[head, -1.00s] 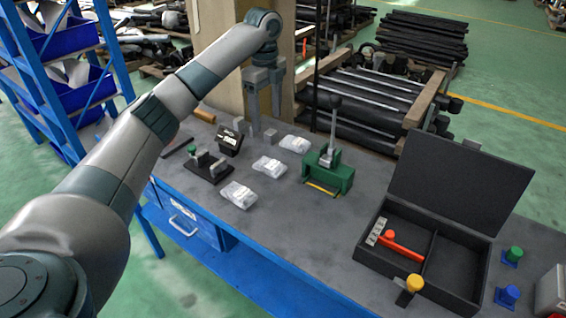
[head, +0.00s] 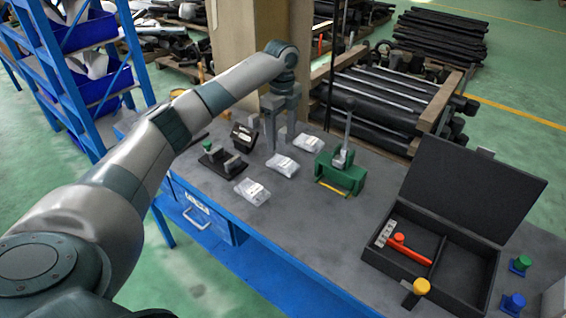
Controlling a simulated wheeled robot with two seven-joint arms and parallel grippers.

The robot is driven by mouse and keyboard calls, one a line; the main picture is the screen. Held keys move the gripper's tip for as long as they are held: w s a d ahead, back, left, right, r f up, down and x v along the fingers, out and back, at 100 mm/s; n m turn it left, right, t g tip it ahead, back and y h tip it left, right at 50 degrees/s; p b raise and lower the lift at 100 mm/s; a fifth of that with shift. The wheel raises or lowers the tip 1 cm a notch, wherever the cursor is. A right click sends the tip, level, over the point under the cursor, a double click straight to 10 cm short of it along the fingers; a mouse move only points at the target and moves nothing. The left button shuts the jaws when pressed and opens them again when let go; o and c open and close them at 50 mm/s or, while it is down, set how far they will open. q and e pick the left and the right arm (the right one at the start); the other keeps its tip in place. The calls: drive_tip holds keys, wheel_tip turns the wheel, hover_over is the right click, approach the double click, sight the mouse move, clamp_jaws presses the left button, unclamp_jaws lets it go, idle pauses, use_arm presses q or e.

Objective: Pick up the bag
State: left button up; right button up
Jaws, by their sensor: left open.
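Three clear bags with white labels lie on the grey table: one at the back right (head: 307,144), one in the middle (head: 282,166) and one at the front left (head: 252,191). Which one the task means cannot be told. My left gripper (head: 280,142) points down with its fingers apart and nothing between them. It is just behind the middle bag and left of the back bag. It appears to be above the table; its exact height is hard to tell. My right gripper is not in view.
A green fixture with an upright lever (head: 343,178) stands right of the bags. A black block (head: 243,138) and a black clamp base (head: 222,163) stand left. An open black case (head: 463,262) holds a red-handled tool (head: 408,248). A wooden post (head: 240,50) rises behind the table.

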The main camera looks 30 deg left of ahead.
use_arm(q)
drive_tip(key=p, duration=0.1)
hover_over(283, 162)
drive_tip(key=f, duration=0.4)
drive_tip(key=shift+w+a+f, duration=0.2)
drive_tip(key=shift+a, duration=0.15)
drive_tip(key=shift+f, duration=0.2)
drive_tip(key=shift+s+d+f+p, duration=0.1)
drive_tip(key=shift+d+f+p, duration=0.05)
drive_tip(key=shift+f+p, duration=0.35)
wheel_tip(283, 162, down, 4)
drive_tip(key=shift+d+r+p, duration=0.15)
drive_tip(key=shift+p, duration=0.75)
drive_tip(key=shift+f, duration=0.25)
